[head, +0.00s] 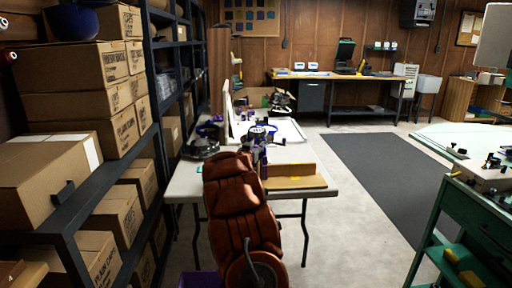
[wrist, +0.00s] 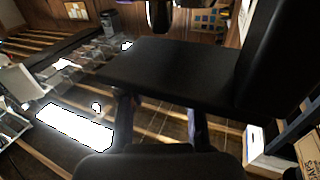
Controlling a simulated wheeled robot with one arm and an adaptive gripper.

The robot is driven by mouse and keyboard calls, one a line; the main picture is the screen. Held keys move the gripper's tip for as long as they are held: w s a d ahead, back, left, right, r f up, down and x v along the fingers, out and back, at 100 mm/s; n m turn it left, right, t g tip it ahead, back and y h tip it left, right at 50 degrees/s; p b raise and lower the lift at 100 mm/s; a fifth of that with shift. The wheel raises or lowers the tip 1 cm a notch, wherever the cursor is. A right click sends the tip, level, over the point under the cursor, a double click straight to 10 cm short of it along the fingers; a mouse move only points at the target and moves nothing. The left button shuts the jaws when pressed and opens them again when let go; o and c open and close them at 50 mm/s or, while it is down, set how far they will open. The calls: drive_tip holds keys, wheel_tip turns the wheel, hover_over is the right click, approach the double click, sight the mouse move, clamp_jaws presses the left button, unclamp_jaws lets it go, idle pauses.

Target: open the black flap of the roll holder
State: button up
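In the wrist view a large flat black panel (wrist: 170,72) fills the middle, with an upright black part (wrist: 275,50) at its right. I cannot tell whether this is the flap of the roll holder. Below it two dark finger-like posts, which seem to be my gripper (wrist: 159,122), stand apart over a dark rounded body. Their upper ends are hidden behind the panel, so their grip is not clear. In the head view my red-brown arm covers the front of the white table (head: 184,188), and no roll holder can be made out for certain.
Purple-and-black spool-like items (head: 262,133) and a brown cardboard piece (head: 292,183) are on the table. A dark shelf of cardboard boxes (head: 75,100) stands close on the left. A green cart (head: 470,215) is at right. The floor with the dark mat (head: 395,175) is clear.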

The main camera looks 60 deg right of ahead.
clamp_jaws()
